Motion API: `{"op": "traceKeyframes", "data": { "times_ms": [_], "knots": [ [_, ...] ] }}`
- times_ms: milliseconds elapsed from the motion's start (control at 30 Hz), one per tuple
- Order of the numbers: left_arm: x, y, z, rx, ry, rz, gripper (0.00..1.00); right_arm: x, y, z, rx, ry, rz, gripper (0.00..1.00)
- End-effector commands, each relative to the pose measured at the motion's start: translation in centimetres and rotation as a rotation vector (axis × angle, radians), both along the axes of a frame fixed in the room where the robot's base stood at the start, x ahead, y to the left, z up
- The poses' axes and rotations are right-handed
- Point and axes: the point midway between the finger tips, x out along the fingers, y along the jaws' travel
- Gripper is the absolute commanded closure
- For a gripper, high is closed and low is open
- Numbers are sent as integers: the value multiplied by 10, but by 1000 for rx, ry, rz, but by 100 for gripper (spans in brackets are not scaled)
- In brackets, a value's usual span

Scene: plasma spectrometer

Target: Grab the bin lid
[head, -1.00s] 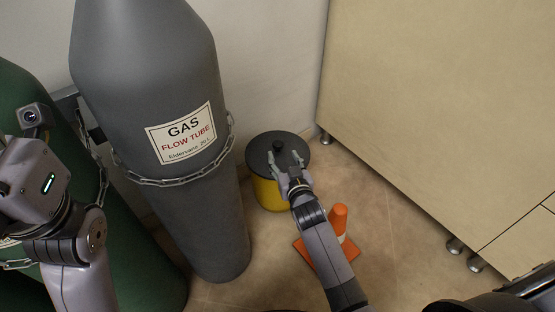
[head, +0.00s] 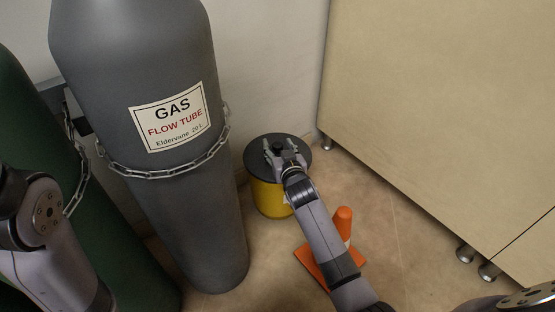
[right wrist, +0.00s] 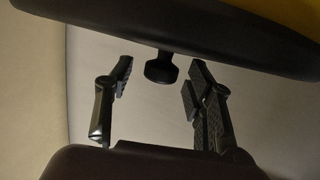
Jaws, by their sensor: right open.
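A yellow bin (head: 268,198) stands on the floor against the wall, with a round dark lid (head: 258,160) on top. The lid has a small black knob (head: 278,148) at its middle; the knob also shows in the right wrist view (right wrist: 160,69). My right gripper (head: 281,148) is open over the lid, with a finger on each side of the knob. In the right wrist view its fingers (right wrist: 158,78) stand apart with clear gaps to the knob, and the lid's dark edge (right wrist: 110,25) spans the top. My left gripper is out of view; only part of the left arm shows.
A large grey gas cylinder (head: 195,210), held by a chain (head: 165,171), stands left of the bin. A green cylinder (head: 105,235) is farther left. An orange cone (head: 343,222) stands by my right forearm. A beige cabinet (head: 450,110) fills the right side.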

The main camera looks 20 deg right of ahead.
Motion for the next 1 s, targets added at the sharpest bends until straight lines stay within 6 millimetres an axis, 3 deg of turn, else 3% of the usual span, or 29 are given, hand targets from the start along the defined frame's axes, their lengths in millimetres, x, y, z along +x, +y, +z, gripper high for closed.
{"op": "traceKeyframes", "data": {
  "times_ms": [167, 900, 1000],
  "knots": [
    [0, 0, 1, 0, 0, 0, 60, 0, 0, 0, 0, 1, 0, 51],
    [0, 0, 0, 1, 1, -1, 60, 0, 0, 0, 1, 1, 0, 100],
    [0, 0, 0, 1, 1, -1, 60, 0, 0, 0, 1, 1, 0, 100]
  ]
}}
